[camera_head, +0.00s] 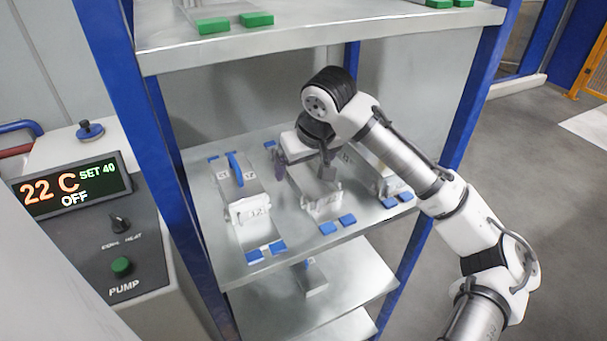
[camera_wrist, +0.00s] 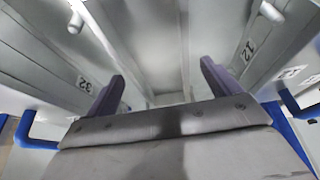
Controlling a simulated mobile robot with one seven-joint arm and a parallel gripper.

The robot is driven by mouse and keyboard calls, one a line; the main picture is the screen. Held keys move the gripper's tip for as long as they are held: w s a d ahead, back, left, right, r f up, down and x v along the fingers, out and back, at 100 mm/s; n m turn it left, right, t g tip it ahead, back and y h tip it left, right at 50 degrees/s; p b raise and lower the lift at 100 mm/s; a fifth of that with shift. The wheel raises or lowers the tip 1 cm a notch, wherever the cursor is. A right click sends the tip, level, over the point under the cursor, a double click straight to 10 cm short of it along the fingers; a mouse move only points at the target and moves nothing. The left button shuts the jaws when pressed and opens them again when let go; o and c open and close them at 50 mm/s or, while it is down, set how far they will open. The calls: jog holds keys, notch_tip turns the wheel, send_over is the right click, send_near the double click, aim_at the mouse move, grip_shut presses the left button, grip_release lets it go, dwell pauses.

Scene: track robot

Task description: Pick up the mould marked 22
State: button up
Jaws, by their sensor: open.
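Three grey moulds sit side by side on the middle shelf. The left one (camera_head: 240,195) has a blue handle and a label that looks like 12. The middle mould (camera_head: 322,205) is partly hidden by my gripper, and its number is too small to read surely. The right mould (camera_head: 378,170) is partly behind my arm. My gripper (camera_head: 303,168) is open above the middle mould. In the wrist view, its two purple fingers (camera_wrist: 160,88) stand apart over a grey surface, with nothing clearly held. Labels 32 and 12 show on the left and right moulds there.
The shelf (camera_head: 215,255) has blue blocks at its front edge. An upper shelf (camera_head: 320,35) hangs above, and blue posts (camera_head: 160,150) flank the rack. A lower shelf carries another grey item (camera_head: 310,280). A control panel (camera_head: 100,230) reading 22 C stands at left.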

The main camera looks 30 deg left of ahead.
jog(key=shift+c, duration=0.3)
jog(key=c, duration=1.4)
jog(key=shift+c, duration=0.7)
jog(key=shift+r, duration=0.1)
